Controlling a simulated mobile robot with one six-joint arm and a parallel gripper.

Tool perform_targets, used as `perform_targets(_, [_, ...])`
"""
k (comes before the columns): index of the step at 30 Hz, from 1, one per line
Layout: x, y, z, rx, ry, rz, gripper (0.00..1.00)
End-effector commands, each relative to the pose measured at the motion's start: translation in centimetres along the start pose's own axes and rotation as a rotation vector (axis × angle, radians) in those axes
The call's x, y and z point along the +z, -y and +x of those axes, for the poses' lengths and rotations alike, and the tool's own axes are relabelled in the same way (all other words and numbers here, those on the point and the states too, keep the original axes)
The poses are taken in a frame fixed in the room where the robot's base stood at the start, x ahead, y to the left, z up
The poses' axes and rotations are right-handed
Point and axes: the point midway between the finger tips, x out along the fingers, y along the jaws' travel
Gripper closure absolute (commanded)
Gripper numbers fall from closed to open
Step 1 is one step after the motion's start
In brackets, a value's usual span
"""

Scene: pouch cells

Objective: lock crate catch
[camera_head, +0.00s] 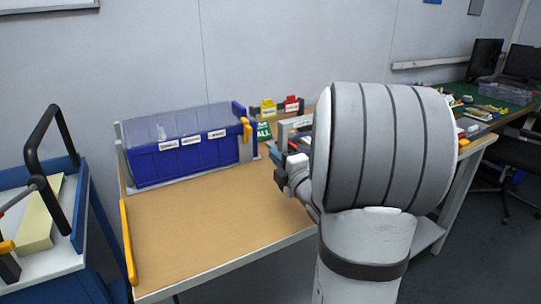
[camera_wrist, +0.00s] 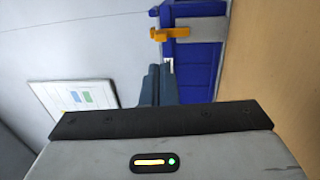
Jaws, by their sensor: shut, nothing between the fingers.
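The blue crate (camera_head: 185,158) stands at the back of the wooden table, with a clear lid and white labels on its front. The orange catch (camera_head: 247,131) is at the crate's right end. In the wrist view the orange catch (camera_wrist: 171,33) lies across the edge of the blue crate (camera_wrist: 196,70), just beyond my fingers. My gripper (camera_wrist: 160,72) is shut and empty, its fingers side by side, pointing toward the crate end and apart from the catch. In the head view my arm hides most of the gripper.
The wooden table (camera_head: 210,225) is bare in front of the crate. Yellow (camera_head: 268,108) and red (camera_head: 291,104) items stand behind, right of the crate. A blue cart (camera_head: 75,250) with a black handle is at the left. A green-topped desk with monitors is far right.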

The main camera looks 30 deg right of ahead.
Motion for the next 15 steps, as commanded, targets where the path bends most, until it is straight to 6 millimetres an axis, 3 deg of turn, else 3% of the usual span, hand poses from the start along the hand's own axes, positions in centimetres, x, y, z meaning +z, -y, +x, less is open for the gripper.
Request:
perform_targets(9, [-0.1,0.1,6.9,-0.001,-0.003,0.001,1.0])
perform_targets(15, [-0.1,0.1,10.3,-0.002,-0.001,0.002,1.0])
